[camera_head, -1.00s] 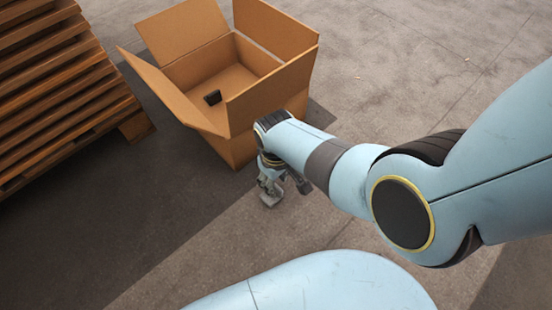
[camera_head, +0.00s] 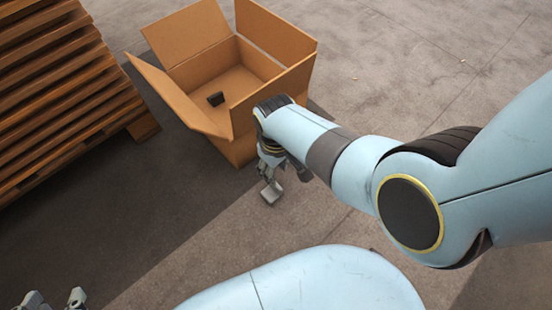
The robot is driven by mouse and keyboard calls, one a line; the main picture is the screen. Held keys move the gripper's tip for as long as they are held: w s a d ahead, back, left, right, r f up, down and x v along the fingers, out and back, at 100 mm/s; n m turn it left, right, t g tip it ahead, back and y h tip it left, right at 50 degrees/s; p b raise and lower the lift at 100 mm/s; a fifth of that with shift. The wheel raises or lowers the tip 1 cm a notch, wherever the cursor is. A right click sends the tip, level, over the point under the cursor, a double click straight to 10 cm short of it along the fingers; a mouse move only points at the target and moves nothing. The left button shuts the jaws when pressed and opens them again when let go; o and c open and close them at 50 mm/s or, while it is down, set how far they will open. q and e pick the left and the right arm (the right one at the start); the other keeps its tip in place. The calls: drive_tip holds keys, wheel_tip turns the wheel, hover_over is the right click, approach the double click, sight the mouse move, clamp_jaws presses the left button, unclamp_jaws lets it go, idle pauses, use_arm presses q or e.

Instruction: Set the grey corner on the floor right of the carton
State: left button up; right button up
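The open carton (camera_head: 243,150) stands on the floor at the upper middle, its flaps spread. A small dark piece (camera_head: 216,99) lies inside it. My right gripper (camera_head: 270,182) hangs in front of the carton's near right side, pointing down. A small grey piece (camera_head: 271,193), which looks like the grey corner, is at its fingertips, and the gripper looks shut on it. The forearm hides part of the gripper, and I cannot tell whether the piece touches the floor. My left gripper (camera_head: 55,298) shows only in part at the bottom left edge, with its fingers apart.
A stack of brown wooden pallets (camera_head: 60,95) fills the upper left. The concrete floor (camera_head: 420,75) right of the carton is clear apart from tiny scraps. My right arm crosses the space from the right.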

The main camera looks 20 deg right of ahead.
use_arm(q)
drive_tip(key=shift+w+a+r+g+p, duration=0.15)
drive_tip(key=shift+w+r+g+p, duration=0.65)
drive_tip(key=shift+r+g, duration=0.25)
use_arm(e)
wheel_tip(320, 180, up, 3)
drive_tip(key=shift+f, duration=0.15)
